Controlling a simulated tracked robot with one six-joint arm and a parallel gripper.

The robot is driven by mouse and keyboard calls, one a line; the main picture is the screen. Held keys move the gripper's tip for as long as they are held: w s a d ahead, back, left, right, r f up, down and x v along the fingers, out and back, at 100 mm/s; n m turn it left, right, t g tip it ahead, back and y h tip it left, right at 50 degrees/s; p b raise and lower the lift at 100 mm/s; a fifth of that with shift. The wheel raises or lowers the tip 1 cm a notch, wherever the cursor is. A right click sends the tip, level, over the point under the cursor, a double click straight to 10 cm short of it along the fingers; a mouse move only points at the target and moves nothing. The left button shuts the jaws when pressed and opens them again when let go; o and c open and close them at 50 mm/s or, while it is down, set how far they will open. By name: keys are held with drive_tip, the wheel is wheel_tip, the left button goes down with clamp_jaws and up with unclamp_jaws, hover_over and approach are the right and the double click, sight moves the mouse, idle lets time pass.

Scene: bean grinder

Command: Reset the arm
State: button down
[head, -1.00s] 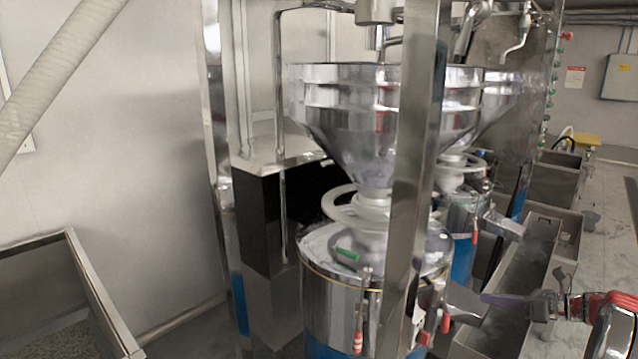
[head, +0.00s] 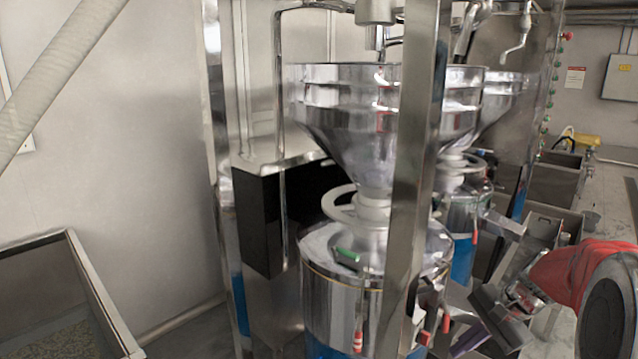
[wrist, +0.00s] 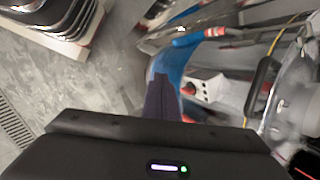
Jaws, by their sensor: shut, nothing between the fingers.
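My gripper (head: 468,341) is at the lower right of the head view, at the end of my red arm, with its fingers pointing down and left. In the wrist view its dark purple fingers (wrist: 162,98) are together and hold nothing. The near grinder stands left of it, with a shiny steel hopper (head: 335,105) above a round metal drum (head: 335,290). My gripper is to the right of this drum; I cannot tell the exact gap.
A steel post (head: 408,190) stands in front of the near hopper. A second grinder (head: 465,212) is behind it. Steel troughs (head: 550,215) run along the right. A metal bin (head: 95,290) stands at the lower left. The wrist view shows a white box (wrist: 205,87) near my fingers.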

drive_tip(key=s+a+r+n+t+h, duration=0.1)
drive_tip(key=s+a+r+n, duration=0.2)
drive_tip(key=s, duration=0.4)
drive_tip(key=s+a+r+n+t+h, duration=0.1)
drive_tip(key=s+a+r+n+h, duration=0.1)
drive_tip(key=s+a+n, duration=0.4)
drive_tip(key=s+a+r+n+t+h, duration=0.1)
drive_tip(key=s+a+r+n, duration=0.3)
drive_tip(key=s, duration=0.4)
drive_tip(key=shift+s+a+r+h, duration=0.35)
drive_tip(key=shift+a+r, duration=0.25)
drive_tip(key=shift+a, duration=0.65)
